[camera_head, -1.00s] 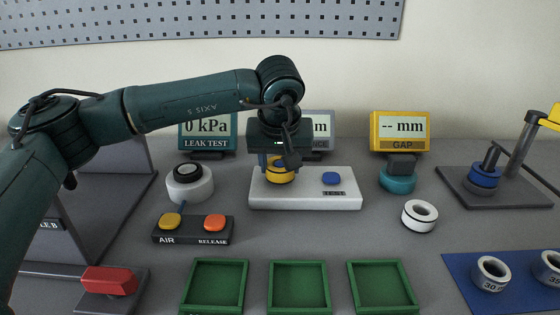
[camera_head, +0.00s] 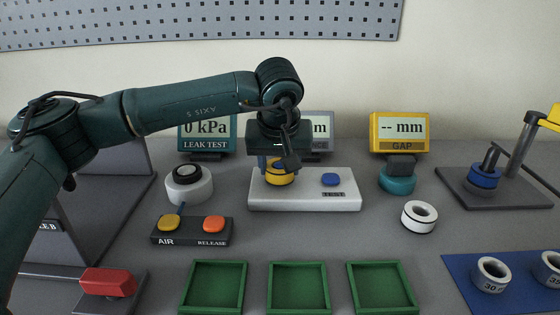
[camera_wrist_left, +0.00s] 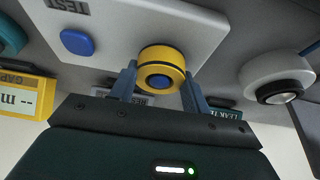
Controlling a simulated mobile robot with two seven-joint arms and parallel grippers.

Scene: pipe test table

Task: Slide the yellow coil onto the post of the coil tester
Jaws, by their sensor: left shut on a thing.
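The yellow coil (camera_head: 279,178) is a short ring with dark bands, at the left end of the coil tester (camera_head: 305,203), a white box with a blue button (camera_head: 331,180). My left gripper (camera_head: 279,168) points down and is shut on the coil. In the left wrist view the two blue fingers (camera_wrist_left: 160,88) lie on either side of the coil (camera_wrist_left: 162,60). A dark blue round end shows inside the coil's hole, apparently the tester's post. I cannot tell how far down the coil sits. My right gripper is not in view.
A button box (camera_head: 192,231) and three green trays (camera_head: 297,308) are in front. A white-and-black ring part (camera_head: 189,185) is left of the tester. A teal part (camera_head: 397,180) and a loose white ring (camera_head: 419,217) are on the right. Display screens (camera_head: 207,130) stand behind.

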